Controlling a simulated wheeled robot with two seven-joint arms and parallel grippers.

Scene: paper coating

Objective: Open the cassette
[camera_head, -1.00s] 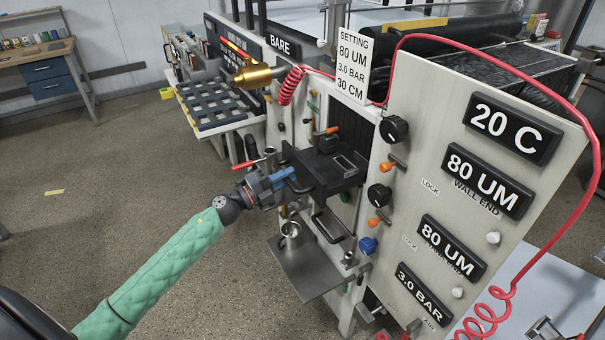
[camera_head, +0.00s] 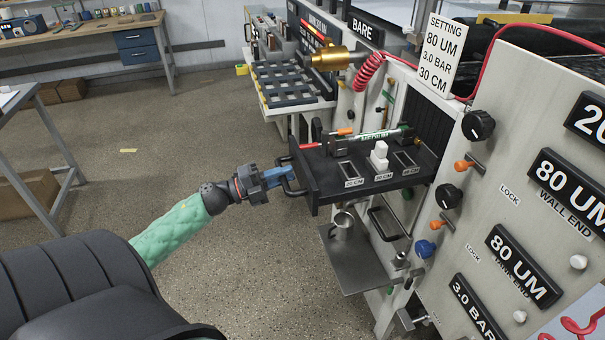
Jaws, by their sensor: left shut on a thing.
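The cassette (camera_head: 330,187) is a black drawer-like tray that sticks out of the machine's front opening. Its top shows slots labelled in CM, a white block (camera_head: 379,157) and a green-and-white cylinder (camera_head: 378,136) lying along the back. A dark loop handle is on its left end. My left gripper (camera_head: 284,180), at the end of the green-sleeved arm, is shut on that handle. The fingers partly hide the handle. My right gripper is not in view.
A grey metal shelf (camera_head: 362,268) with a small metal cup (camera_head: 343,219) is below the cassette. The machine's panel (camera_head: 490,110) with knobs and levers stands to the right, with a red coiled hose (camera_head: 370,70) above. The floor left of the cassette is clear.

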